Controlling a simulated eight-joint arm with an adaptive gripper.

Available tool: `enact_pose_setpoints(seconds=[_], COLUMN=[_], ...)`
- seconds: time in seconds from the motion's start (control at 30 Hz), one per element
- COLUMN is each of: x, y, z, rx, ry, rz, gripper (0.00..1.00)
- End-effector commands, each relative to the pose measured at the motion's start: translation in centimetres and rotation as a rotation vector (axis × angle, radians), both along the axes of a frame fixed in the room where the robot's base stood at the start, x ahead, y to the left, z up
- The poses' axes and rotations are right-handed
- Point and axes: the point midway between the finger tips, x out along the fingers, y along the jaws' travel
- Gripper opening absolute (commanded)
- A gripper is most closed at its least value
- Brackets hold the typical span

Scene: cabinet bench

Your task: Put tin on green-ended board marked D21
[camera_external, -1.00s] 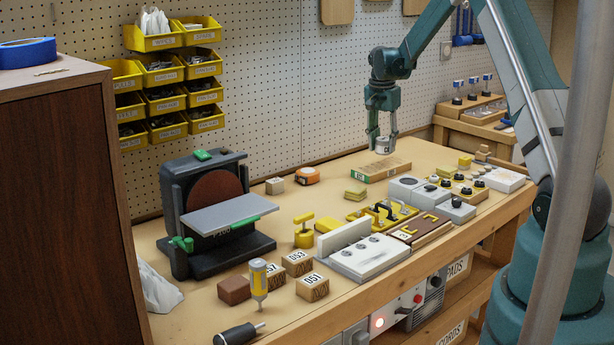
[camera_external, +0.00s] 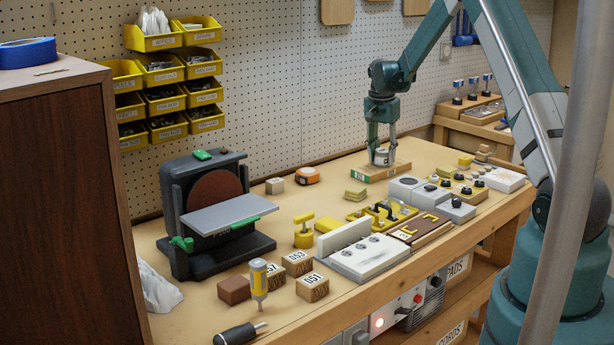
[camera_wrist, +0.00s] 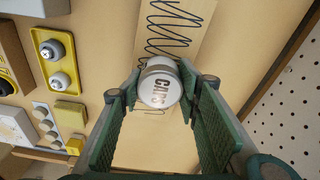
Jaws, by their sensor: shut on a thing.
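The tin (camera_external: 382,157) is a small white and grey can. In the wrist view its round lid (camera_wrist: 160,88) reads "CAPS". My gripper (camera_external: 382,155) is shut on the tin, with one finger on each side. The board (camera_external: 372,171) is a flat wooden plank with a green end at its left, lying near the back of the bench. The tin is low over the board's right part; I cannot tell whether it touches. In the wrist view the board (camera_wrist: 190,40) shows a dark wavy line. The lettering on its green end is too small to read.
Grey boxes with knobs (camera_external: 405,188) stand just right of and in front of the board. A small yellow-green block stack (camera_external: 355,193) and an orange tape measure (camera_external: 307,175) lie to its left. Bare bench (camera_external: 335,180) lies between them. The pegboard wall (camera_external: 300,90) is behind.

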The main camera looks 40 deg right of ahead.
Motion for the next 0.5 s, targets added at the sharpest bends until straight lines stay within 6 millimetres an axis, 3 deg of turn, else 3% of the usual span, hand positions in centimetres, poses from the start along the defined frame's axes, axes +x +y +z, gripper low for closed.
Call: enact_pose_setpoints(seconds=[0.3, 0.33, 0.43, 0.5], x=[0.0, 0.0, 0.0, 0.0], y=[0.0, 0.0, 0.0, 0.0], z=[-0.36, -0.37, -0.3, -0.29], rx=[0.0, 0.0, 0.0, 0.0], ry=[0.0, 0.0, 0.0, 0.0], rz=[0.0, 0.0, 0.0, 0.0], gripper=[0.2, 0.35, 0.48, 0.48])
